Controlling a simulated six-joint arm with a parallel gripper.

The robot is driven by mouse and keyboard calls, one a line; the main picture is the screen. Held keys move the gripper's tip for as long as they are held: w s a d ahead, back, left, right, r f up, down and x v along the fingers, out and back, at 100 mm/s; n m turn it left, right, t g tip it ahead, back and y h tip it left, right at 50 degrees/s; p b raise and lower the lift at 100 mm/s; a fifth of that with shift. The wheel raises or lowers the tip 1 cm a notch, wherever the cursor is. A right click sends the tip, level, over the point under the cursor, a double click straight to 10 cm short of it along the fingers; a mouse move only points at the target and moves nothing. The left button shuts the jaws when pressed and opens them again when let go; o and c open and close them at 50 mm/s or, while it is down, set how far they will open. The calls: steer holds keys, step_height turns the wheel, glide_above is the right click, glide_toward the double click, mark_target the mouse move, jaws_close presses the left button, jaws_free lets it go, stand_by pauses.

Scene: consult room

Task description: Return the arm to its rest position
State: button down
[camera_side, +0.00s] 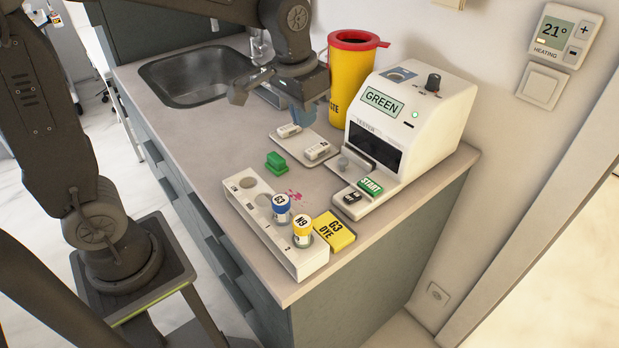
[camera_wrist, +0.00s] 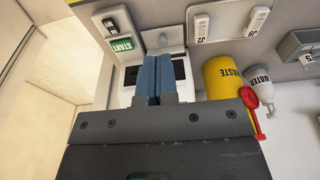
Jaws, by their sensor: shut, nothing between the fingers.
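My gripper (camera_side: 302,112) hangs above the counter, over the far end of a small grey tray and left of the yellow bin. In the wrist view its blue fingertips (camera_wrist: 157,78) are together with nothing between them. My arm reaches in from the left over the counter, and its upper part runs out of the top of the side view. The gripper is apart from the white tester (camera_side: 432,110), which stands to its right and shows GREEN.
A yellow waste bin (camera_side: 344,95) with a red lid stands behind the gripper. A white rack (camera_side: 294,256) holds a blue-capped vial (camera_side: 281,205) and a yellow-capped vial (camera_side: 303,228). A yellow G3 DYE box (camera_side: 335,232), green block (camera_side: 276,162) and sink (camera_side: 190,77) are nearby.

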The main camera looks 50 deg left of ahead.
steer(key=s+a+r+t, duration=0.15)
steer(key=s+t, duration=0.25)
steer(key=s, duration=1.2)
steer(key=n+g+h, duration=0.2)
steer(key=n+g, duration=0.1)
steer(key=n, duration=2.8)
glide_above(336, 171)
steer(key=s+a, duration=0.2)
steer(key=s, duration=0.3)
step_height(336, 171, down, 14)
steer(key=shift+w+a+f, duration=0.1)
steer(key=shift+w+a, duration=0.05)
steer(key=shift+w+d, duration=0.3)
steer(key=shift+w, duration=0.25)
steer(key=shift+w+d, duration=0.25)
steer(key=shift+w, duration=0.3)
steer(key=shift+w+d+f, duration=0.1)
steer(key=shift+w+d, duration=0.15)
steer(key=shift+w, duration=0.35)
